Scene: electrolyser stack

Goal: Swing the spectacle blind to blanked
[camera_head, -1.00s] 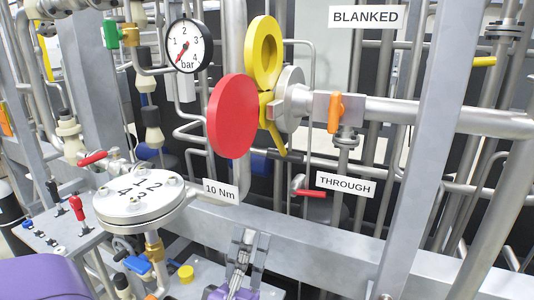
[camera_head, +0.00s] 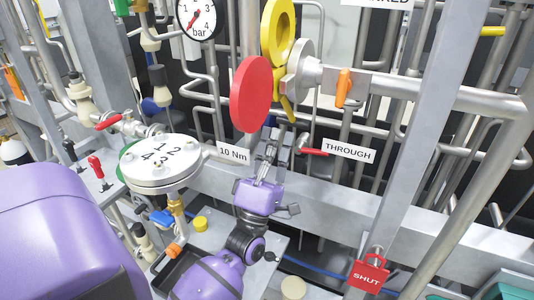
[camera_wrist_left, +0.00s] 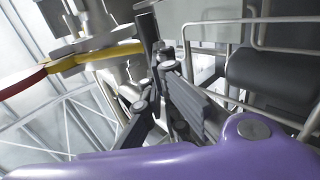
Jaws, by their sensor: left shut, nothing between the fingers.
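The spectacle blind has a solid red disc (camera_head: 250,93) at the lower left and a yellow ring (camera_head: 278,32) above it, joined by a yellow web. It stands beside the grey flange (camera_head: 302,70) at the pipe's end. In the left wrist view the red disc (camera_wrist_left: 20,82) and yellow web (camera_wrist_left: 105,54) show at upper left. My left gripper (camera_head: 272,143) is shut and empty, just below the red disc and apparently apart from it. Its fingers also show in the wrist view (camera_wrist_left: 150,45). My right gripper is not in view.
An orange handle (camera_head: 344,88) sits right of the flange. A "THROUGH" sign (camera_head: 349,150) and red-handled valve are at right, a "10 Nm" sign (camera_head: 233,154) at left. A bolted numbered flange (camera_head: 160,162), steel beam (camera_head: 325,205) and red "SHUT" tag (camera_head: 368,274) surround my arm.

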